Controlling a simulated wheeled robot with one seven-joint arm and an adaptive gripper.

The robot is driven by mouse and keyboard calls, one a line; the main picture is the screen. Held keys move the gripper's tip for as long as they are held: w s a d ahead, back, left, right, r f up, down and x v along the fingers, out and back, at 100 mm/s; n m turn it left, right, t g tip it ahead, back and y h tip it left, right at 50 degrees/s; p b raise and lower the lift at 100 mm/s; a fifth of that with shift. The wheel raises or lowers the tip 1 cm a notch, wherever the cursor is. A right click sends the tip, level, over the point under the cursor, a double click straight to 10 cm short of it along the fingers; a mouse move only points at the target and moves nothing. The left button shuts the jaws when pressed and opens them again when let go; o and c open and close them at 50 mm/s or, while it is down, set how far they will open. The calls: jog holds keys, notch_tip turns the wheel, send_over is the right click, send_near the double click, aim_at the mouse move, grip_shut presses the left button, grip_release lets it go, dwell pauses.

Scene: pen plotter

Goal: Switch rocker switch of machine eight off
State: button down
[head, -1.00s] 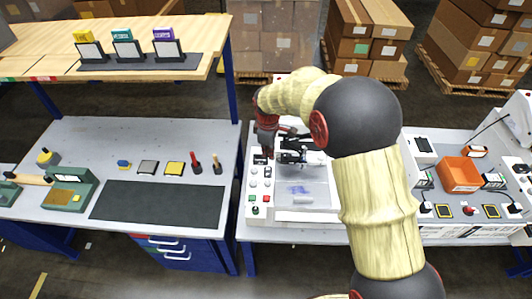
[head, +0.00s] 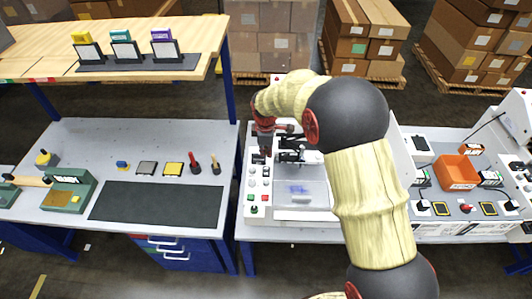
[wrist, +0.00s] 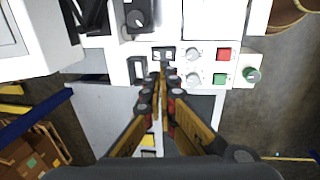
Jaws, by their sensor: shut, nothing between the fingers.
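The pen plotter (head: 305,188) stands on the bench right of centre in the head view, with a white control panel (head: 252,199) along its left side. In the wrist view the panel shows a small dark rocker switch (wrist: 164,52) in a pale frame. My gripper (wrist: 161,70) is shut and empty, its fingertips pointing at the panel just below the rocker in that picture. I cannot tell whether they touch it. In the head view my gripper (head: 267,151) is over the panel's far end and partly hides it. The rocker's position is not readable.
Beside the rocker are white knobs (wrist: 193,54), a red button (wrist: 224,54), a green button (wrist: 219,79) and a green knob (wrist: 251,75). A black dial (wrist: 138,18) sits near it.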

aim_at(266, 169)
jog(key=f, duration=0.3)
jog(key=w+f, duration=0.1)
jog(key=f, duration=0.3)
jog(key=f+p, duration=0.1)
jog(key=f, duration=0.3)
jog(key=shift+w, duration=0.4)
jog(key=shift+f, duration=0.15)
